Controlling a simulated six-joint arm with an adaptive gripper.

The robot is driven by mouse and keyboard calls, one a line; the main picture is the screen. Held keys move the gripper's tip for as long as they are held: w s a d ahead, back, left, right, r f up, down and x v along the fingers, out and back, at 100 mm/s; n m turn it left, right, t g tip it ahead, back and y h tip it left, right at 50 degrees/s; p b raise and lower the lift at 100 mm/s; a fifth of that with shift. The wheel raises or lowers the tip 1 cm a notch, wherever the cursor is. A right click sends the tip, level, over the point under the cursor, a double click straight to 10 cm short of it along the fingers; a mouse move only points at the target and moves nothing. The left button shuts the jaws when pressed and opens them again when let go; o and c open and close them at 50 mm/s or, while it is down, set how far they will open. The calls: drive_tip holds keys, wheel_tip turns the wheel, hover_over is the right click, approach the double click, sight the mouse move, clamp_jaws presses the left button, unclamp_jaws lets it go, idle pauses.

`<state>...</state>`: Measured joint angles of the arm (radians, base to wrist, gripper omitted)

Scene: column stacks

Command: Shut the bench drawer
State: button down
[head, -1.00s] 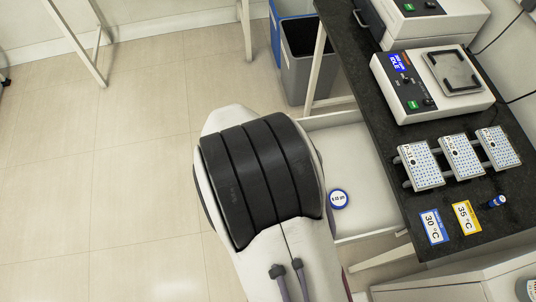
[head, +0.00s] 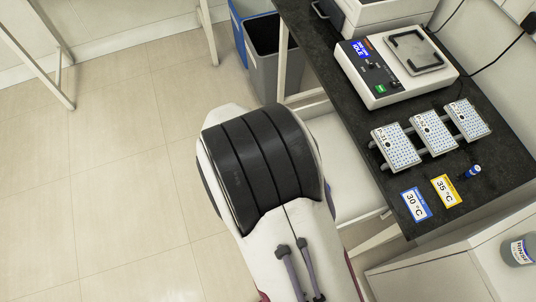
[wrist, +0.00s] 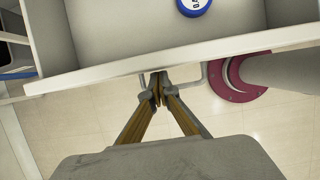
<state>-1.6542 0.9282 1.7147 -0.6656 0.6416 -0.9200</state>
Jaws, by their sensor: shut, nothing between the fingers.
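The bench drawer (head: 345,168) is open, a white tray sticking out from under the dark bench top. My arm covers its front in the head view. In the wrist view its front panel (wrist: 95,73) crosses the picture, with the inside beyond it. A blue-rimmed round item (wrist: 194,6) lies in the drawer, cut off by the top edge. A thin grey handle (wrist: 203,80) shows on the panel's near side. My gripper (wrist: 157,92) is shut and empty, its fingertips close to the panel and handle; I cannot tell if they touch.
The bench top (head: 400,205) carries a device with a blue display (head: 375,65), several white racks (head: 433,132) and blue and yellow temperature cards (head: 445,190). A grey bin (head: 275,65) stands left of the bench. A white cabinet (head: 440,265) is at lower right. Floor on the left is clear.

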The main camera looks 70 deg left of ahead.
drive_tip(key=shift+w, duration=0.1)
hover_over(337, 157)
drive_tip(key=w, duration=0.1)
drive_tip(key=shift+w+d, duration=0.15)
drive_tip(key=shift+w, duration=0.05)
idle(0.3)
drive_tip(key=shift+w+r, duration=0.1)
idle(0.3)
drive_tip(key=shift+s, duration=0.75)
drive_tip(key=s, duration=0.3)
drive_tip(key=shift+s, duration=0.25)
drive_tip(key=v, duration=0.9)
drive_tip(key=shift+r, duration=0.4)
drive_tip(key=shift+s, duration=0.1)
